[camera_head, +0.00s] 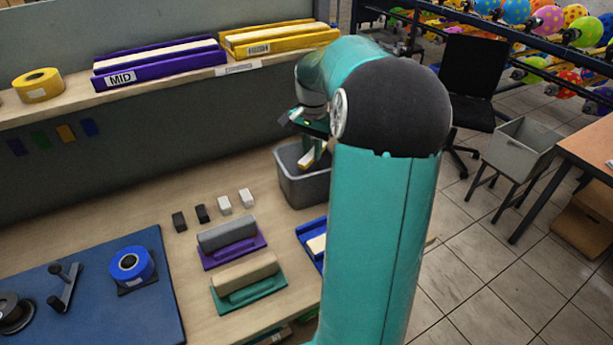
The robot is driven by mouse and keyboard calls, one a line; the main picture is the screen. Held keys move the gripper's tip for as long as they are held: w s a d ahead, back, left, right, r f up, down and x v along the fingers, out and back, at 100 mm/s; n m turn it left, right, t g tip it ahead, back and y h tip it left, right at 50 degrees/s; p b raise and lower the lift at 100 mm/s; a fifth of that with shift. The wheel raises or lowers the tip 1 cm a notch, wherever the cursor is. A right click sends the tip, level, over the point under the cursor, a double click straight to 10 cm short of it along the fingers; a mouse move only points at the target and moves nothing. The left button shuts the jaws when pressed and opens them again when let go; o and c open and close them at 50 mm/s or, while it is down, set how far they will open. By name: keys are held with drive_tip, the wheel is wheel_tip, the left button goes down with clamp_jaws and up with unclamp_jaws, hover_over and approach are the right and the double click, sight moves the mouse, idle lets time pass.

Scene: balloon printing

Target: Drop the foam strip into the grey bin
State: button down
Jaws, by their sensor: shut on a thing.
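The grey bin (302,190) stands on the wooden bench, partly behind my own arm. My gripper (314,143) is over the bin's opening, small and half hidden by my arm. It is shut on a small pale strip with a yellowish edge, the foam strip (307,159), which hangs tilted from it. The strip's lower end shows against the bin's dark inside. I cannot tell how far it reaches below the rim.
A shelf with purple (160,68) and yellow trays runs behind.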

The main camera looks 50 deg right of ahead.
drive_tip(key=shift+w, duration=0.1)
drive_tip(key=c, duration=1.3)
unclamp_jaws()
drive_tip(key=shift+o, duration=0.2)
wheel_tip(320, 180, up, 14)
drive_tip(key=shift+f, duration=0.1)
